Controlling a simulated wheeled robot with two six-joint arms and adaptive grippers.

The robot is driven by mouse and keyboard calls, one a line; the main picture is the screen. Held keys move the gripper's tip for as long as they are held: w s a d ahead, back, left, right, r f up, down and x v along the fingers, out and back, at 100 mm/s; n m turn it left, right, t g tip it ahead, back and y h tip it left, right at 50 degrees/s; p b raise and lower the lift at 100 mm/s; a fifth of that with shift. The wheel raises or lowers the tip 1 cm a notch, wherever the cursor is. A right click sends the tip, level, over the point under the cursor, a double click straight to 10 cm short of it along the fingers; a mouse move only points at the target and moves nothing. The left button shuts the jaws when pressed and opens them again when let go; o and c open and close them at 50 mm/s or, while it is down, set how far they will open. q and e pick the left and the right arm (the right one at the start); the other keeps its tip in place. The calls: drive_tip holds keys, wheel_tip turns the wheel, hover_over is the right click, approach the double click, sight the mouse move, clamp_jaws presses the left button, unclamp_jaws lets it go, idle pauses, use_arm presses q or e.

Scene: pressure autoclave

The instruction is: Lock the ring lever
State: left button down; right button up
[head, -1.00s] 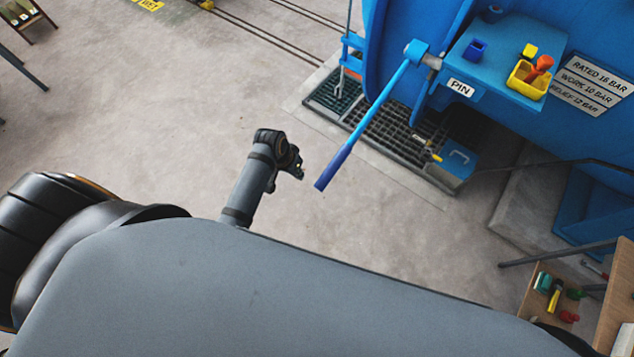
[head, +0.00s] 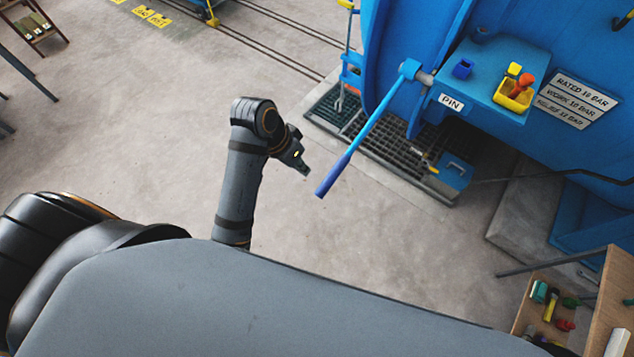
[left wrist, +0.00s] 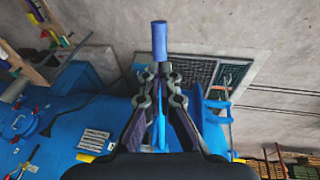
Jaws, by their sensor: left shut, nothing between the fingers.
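The ring lever (head: 372,124) is a blue bar with a darker blue grip, fixed at its upper end to a pivot on the blue autoclave (head: 415,40). It slants down and left in the head view. My left gripper (head: 306,172) is shut and empty, just left of the grip's lower end, with a small gap in the picture. In the left wrist view the grip (left wrist: 160,42) stands beyond the tips of my left gripper (left wrist: 160,68), and the fingers hide part of the bar. My right gripper is not in view.
A floor grate (head: 385,145) lies under the lever. The floor left of the lever is clear.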

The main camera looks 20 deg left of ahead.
sight(320, 188)
use_arm(q)
drive_tip(key=p+x, duration=0.2)
drive_tip(key=x, duration=1)
drive_tip(key=shift+f+p, duration=0.1)
drive_tip(key=shift+p, duration=0.3)
